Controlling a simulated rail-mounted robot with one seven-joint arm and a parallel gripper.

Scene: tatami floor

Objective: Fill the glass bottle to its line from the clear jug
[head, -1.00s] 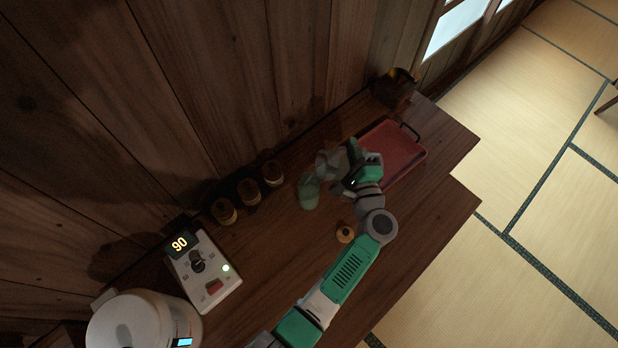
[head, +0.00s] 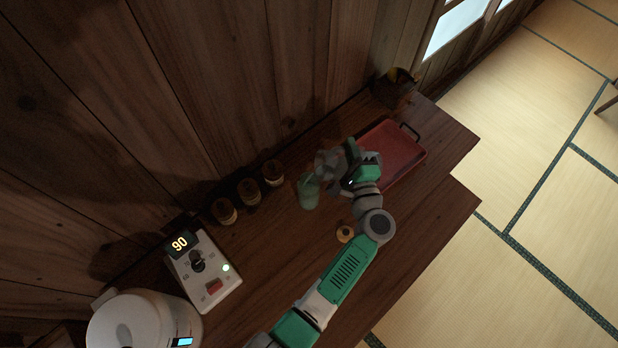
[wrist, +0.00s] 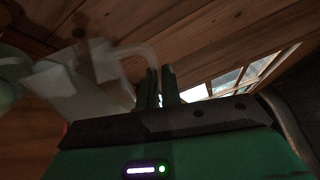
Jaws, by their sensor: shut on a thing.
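The glass bottle (head: 308,194) is greenish and stands on the wooden counter in the head view. The clear jug (head: 326,163) is just to the right of and above the bottle in the picture, beside my gripper (head: 347,168). In the wrist view the fingers of my gripper (wrist: 160,88) are close together on the handle of the clear jug (wrist: 85,80), which looks tilted towards the left. The jug's lip is close to the bottle's mouth. I cannot make out the water level, the line on the bottle or any stream.
A red tray (head: 405,160) lies right of my gripper. Several brown jars, one of them here (head: 248,192), stand along the wall. A small tan round object (head: 345,233) is by my arm. A control box (head: 204,270) reading 90 and a white pot (head: 140,322) are lower left.

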